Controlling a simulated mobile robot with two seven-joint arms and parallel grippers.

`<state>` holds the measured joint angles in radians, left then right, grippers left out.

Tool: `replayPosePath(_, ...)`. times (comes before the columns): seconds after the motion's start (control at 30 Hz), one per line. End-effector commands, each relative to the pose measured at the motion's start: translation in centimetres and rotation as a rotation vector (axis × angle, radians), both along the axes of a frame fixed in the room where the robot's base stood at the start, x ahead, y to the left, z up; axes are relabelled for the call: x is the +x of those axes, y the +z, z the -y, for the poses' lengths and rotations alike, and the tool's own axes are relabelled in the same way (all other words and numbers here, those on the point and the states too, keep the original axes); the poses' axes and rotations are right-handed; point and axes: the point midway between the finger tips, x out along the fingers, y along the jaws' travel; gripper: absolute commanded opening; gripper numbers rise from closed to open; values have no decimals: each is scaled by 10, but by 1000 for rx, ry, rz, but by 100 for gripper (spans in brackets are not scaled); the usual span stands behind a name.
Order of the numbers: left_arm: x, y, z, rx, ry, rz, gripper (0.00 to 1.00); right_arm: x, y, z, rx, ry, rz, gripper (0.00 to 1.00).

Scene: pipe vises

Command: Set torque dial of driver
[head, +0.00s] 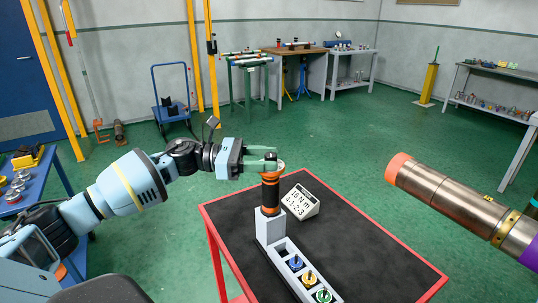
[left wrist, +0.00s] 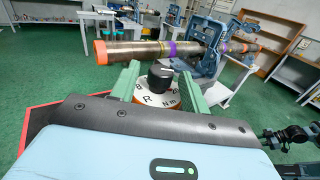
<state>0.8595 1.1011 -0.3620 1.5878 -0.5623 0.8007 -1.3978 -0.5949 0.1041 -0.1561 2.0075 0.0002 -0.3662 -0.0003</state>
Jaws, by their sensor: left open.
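The driver (head: 270,192), with an orange and black handle, stands upright in a grey holder (head: 264,226) on a cart. Its top carries a white dial face (left wrist: 146,98) with black lettering and a dark knob (left wrist: 160,76). My left gripper (head: 263,160) is at the top of the driver. Its green fingers (left wrist: 159,84) are open, one on each side of the knob; whether either touches it I cannot tell. A white card (head: 302,202) reads "16 Nm" and "4-1-2-3". My right gripper is not in view.
The holder's row has blue (head: 296,262), yellow (head: 309,278) and green (head: 323,295) pieces. The dark cart top (head: 375,262) has a red rim and is clear on the right. A large steel pipe (head: 445,195) with an orange end juts in from the right.

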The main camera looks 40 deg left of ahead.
Motion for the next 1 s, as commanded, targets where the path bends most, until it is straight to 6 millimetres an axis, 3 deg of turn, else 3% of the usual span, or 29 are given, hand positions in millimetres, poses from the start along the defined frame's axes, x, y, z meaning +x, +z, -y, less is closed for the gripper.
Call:
replayPosePath(0.47,8,0,11,1,1,-1,46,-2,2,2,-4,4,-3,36)
replayPosePath(0.8,7,0,11,1,0,-1,3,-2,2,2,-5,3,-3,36)
replayPosePath(1.0,7,0,11,1,14,-1,3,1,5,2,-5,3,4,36)
